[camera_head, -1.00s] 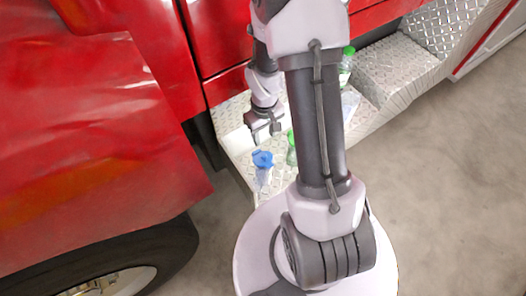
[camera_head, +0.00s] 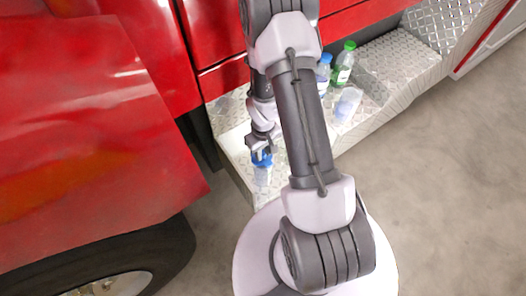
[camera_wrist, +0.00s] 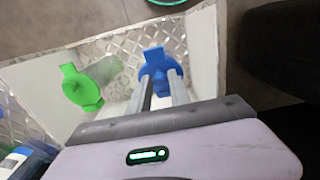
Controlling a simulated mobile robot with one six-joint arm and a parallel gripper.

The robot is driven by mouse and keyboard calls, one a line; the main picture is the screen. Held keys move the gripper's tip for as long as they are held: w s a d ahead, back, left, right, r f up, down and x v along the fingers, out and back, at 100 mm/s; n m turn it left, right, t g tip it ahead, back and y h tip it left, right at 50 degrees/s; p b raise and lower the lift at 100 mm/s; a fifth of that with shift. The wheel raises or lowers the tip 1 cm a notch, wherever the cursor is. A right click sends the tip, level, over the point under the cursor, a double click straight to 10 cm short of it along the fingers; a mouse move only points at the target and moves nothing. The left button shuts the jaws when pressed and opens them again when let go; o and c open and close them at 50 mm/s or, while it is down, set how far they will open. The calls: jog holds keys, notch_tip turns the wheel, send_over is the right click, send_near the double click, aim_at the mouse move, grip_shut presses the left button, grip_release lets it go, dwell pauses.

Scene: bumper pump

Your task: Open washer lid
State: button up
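The washer lid appears to be the blue winged cap (camera_head: 261,158) on a pale translucent neck at the near end of the metal step. In the wrist view the blue cap (camera_wrist: 157,66) is just beyond my fingertips. My gripper (camera_head: 258,144) points down at the cap and partly covers it in the head view. In the wrist view my gripper's two fingers (camera_wrist: 161,82) are apart, with a lower part of the cap showing between them. I cannot tell whether they touch it.
A green winged cap (camera_wrist: 81,88) sits left of the blue one in the wrist view. Bottles, one green-capped (camera_head: 345,64) and one blue-capped (camera_head: 323,74), stand farther along the diamond-plate step (camera_head: 392,70). The red truck body (camera_head: 90,120) is close on the left.

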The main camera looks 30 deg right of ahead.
grip_shut()
dwell(1.1)
